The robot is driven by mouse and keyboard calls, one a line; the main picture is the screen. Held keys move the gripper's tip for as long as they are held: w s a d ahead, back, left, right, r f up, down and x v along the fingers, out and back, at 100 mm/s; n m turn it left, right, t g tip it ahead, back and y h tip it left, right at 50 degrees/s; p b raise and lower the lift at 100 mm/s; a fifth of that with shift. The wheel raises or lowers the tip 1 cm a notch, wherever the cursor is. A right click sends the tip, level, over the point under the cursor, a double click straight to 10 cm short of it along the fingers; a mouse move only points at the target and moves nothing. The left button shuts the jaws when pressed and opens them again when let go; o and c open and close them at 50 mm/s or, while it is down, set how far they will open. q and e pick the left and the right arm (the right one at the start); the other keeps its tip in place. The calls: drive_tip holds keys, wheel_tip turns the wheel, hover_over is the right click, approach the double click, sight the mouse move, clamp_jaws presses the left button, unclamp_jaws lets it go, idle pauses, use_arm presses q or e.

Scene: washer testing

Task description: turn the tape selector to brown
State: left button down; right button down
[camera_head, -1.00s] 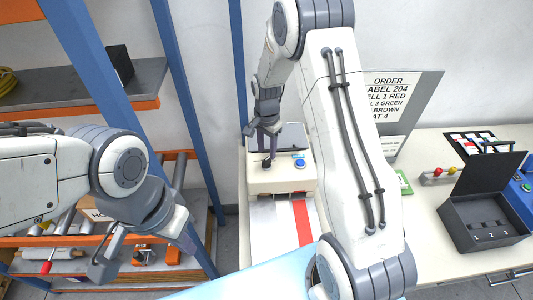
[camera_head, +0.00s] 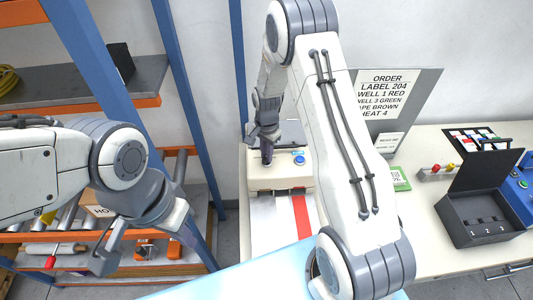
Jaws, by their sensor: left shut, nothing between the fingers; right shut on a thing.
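The tape machine (camera_head: 265,183) is a cream box at the back of the bench, with a blue button (camera_head: 299,159) on its top. A white strip and a red strip (camera_head: 302,218) run from its front. A dark selector knob (camera_head: 267,157) stands on its top, left of the button, mostly hidden by my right gripper. My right gripper (camera_head: 266,145) points down over it and is shut on the knob. My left gripper (camera_head: 105,250) is shut and empty, in front of the shelf at left. Which tape the selector points to cannot be told.
An order sign (camera_head: 390,93) reads "APE BROWN" in part. A blue-framed shelf (camera_head: 135,83) stands at left. My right arm crosses the middle.

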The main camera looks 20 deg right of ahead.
drive_tip(key=n+b, duration=0.1)
drive_tip(key=n, duration=0.2)
drive_tip(key=shift+n+b, duration=0.4)
drive_tip(key=n+b, duration=0.1)
drive_tip(key=n, duration=0.3)
drive_tip(key=shift+n, duration=0.3)
drive_tip(key=n+b, duration=0.1)
drive_tip(key=n, duration=0.3)
drive_tip(key=n+b, duration=0.1)
drive_tip(key=n, duration=0.4)
drive_tip(key=shift+r+n, duration=0.1)
drive_tip(key=shift+n, duration=0.2)
drive_tip(key=shift+w, duration=0.1)
drive_tip(key=c, duration=0.9)
unclamp_jaws()
drive_tip(key=shift+o, duration=0.2)
